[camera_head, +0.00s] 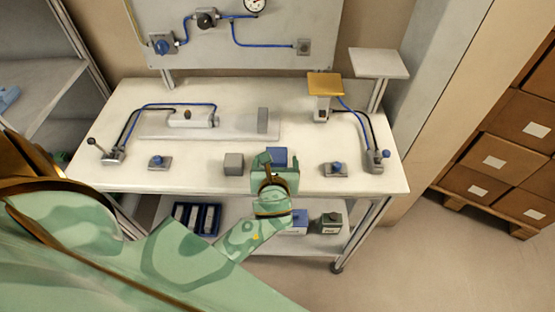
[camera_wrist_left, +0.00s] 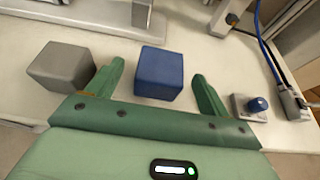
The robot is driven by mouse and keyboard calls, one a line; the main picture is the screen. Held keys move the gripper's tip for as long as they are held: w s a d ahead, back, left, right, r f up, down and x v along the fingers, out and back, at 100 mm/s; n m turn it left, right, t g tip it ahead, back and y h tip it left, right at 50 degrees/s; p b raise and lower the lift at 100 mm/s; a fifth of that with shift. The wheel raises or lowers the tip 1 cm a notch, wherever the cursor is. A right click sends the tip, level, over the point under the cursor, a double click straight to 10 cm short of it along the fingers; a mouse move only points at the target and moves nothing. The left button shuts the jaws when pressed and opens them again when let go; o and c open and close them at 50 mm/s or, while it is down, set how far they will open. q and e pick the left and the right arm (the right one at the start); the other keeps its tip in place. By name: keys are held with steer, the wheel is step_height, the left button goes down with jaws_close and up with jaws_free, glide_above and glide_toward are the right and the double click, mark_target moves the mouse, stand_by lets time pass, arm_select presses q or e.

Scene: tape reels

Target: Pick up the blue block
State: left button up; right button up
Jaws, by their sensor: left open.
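The blue block (camera_wrist_left: 159,73) sits on the white table, just ahead of my left gripper and roughly in line with the gap between its fingers. In the head view the blue block (camera_head: 277,155) is partly hidden behind my left gripper (camera_head: 273,162). My left gripper (camera_wrist_left: 155,84) is open and empty, with one finger on each side of the block's near part. I cannot tell how its height compares with the block's. My right gripper is not in view.
A grey block (camera_wrist_left: 62,67) stands close to the left finger; it also shows in the head view (camera_head: 233,164). A blue-knobbed valve (camera_head: 336,169) is to the right.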

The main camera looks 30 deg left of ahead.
mark_target(277, 152)
arm_select(q)
steer(key=b+x, duration=0.1)
steer(key=x, duration=0.4)
steer(key=shift+w+a, duration=0.1)
steer(key=shift+w, duration=0.15)
steer(key=c, duration=1.2)
steer(key=shift+o, duration=0.2)
